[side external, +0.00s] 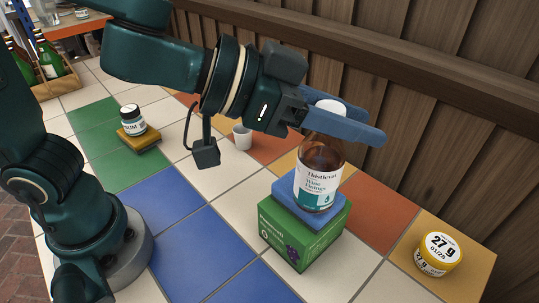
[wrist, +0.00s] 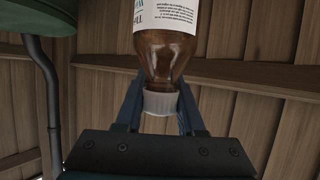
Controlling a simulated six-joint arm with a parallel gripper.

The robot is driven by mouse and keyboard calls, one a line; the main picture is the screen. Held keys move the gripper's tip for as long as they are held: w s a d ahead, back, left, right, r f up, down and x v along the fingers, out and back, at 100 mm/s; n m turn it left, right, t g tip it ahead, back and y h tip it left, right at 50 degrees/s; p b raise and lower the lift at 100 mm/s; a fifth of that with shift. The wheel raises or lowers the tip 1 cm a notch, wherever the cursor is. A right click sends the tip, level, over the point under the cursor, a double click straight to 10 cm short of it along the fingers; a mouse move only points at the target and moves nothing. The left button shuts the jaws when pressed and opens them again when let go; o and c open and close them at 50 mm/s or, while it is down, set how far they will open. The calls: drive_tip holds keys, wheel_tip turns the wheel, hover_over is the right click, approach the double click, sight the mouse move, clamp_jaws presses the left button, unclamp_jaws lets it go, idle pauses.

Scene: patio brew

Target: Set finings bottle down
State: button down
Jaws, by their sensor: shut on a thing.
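The finings bottle (side external: 320,172) is amber with a white cap and a white and teal label. It stands upright on a blue pad (side external: 303,217) on top of a green box (side external: 290,242); its base looks to be touching the pad, or very close to it.
A yellow-lidded jar (side external: 438,254) stands at the right. A small white cup (side external: 242,137) is behind the box. A wooden wall (side external: 430,90) bounds the back. Blue tiles at front left are clear.

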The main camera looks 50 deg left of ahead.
drive_tip(key=s+a+n+t+y, duration=0.25)
drive_tip(key=a+n+y, duration=0.5)
drive_tip(key=a, duration=0.95)
drive_tip(key=w+a+r+n+g+y, duration=0.2)
drive_tip(key=w+a+n+g+y, duration=0.15)
drive_tip(key=a+n+y, duration=0.35)
drive_tip(key=w+a+r+n+g+y, duration=0.25)
drive_tip(key=w+a+n+y, duration=0.2)
drive_tip(key=a, duration=0.45)
drive_tip(key=s+a+f+n+g+y, duration=0.15)
drive_tip(key=a+f+n+g, duration=0.45)
drive_tip(key=a, duration=0.6)
wheel_tip(320, 180, down, 12)
drive_tip(key=a+g, duration=0.1)
drive_tip(key=shift+s+a+y, duration=0.35)
drive_tip(key=shift+s+a, duration=0.05)
drive_tip(key=shift+f, duration=0.1)
drive_tip(key=c, duration=0.5)
unclamp_jaws()
